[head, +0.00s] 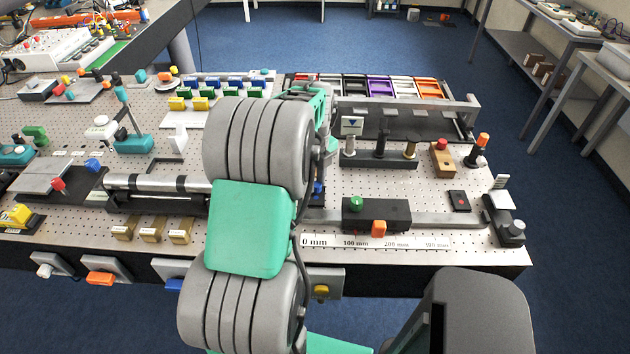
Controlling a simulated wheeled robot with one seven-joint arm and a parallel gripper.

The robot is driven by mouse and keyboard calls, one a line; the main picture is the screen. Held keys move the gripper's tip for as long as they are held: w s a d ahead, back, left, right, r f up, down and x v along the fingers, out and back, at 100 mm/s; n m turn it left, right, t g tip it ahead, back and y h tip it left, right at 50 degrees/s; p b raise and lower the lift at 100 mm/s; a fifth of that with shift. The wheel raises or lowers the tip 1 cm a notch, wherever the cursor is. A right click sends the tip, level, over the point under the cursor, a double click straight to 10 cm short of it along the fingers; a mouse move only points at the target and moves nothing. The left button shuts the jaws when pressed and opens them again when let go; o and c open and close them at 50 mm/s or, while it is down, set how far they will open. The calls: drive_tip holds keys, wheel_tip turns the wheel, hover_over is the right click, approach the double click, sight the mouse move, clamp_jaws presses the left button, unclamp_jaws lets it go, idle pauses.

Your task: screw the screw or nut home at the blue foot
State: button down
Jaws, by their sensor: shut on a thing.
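My arm's large grey and green links cross the middle of the head view and hide much of the work area. My gripper's fingers and whatever lies between them are hidden behind these links. A small blue part (318,188) shows just right of the arm, above the long grey bar. It may be the blue foot, but most of it is covered. I cannot make out a screw or nut there, nor how it sits.
Upright posts (379,141) stand behind, with coloured bins (381,88) farther back. A clamped pipe (155,183) lies left.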

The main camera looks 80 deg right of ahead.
drive_tip(key=m, duration=0.5)
drive_tip(key=shift+d, duration=0.15)
drive_tip(key=c, duration=1.1)
unclamp_jaws()
drive_tip(key=shift+o, duration=0.3)
drive_tip(key=o, duration=0.3)
drive_tip(key=shift+s, duration=0.15)
drive_tip(key=shift+a, duration=0.25)
